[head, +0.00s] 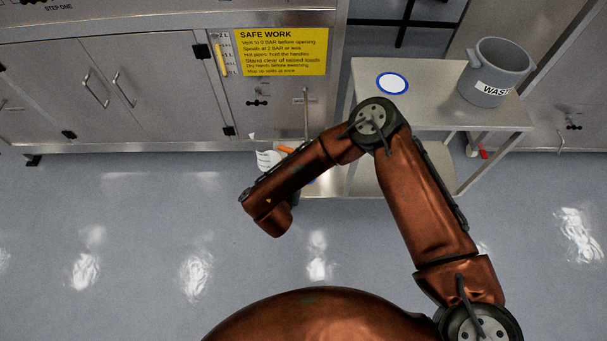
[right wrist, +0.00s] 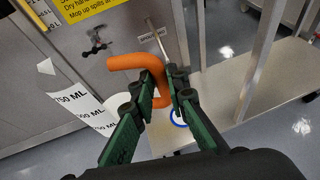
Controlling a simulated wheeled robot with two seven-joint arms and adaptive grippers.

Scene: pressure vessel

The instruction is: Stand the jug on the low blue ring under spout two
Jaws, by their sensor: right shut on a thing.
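The jug (head: 264,158) shows in the head view beside the cabinet front, mostly hidden behind my right arm. In the right wrist view its pale body with a measuring label (right wrist: 82,104) is at the left, and its orange handle (right wrist: 128,61) bends towards my fingers. My right gripper (right wrist: 163,88) is shut on the handle. The low blue ring (right wrist: 179,118) lies on the low shelf, just beyond the fingers and partly hidden by them. A thin metal rod (right wrist: 160,42) by a small label is on the cabinet above; the label is too small to read surely. My left gripper is out of view.
A steel side table (head: 440,105) bears another blue-rimmed ring (head: 392,83) and a grey waste bucket (head: 495,72). Its low shelf (right wrist: 275,90) and upright legs (right wrist: 262,55) are close to my right gripper. A yellow sign (head: 282,52) is on the cabinet. The floor in front is clear.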

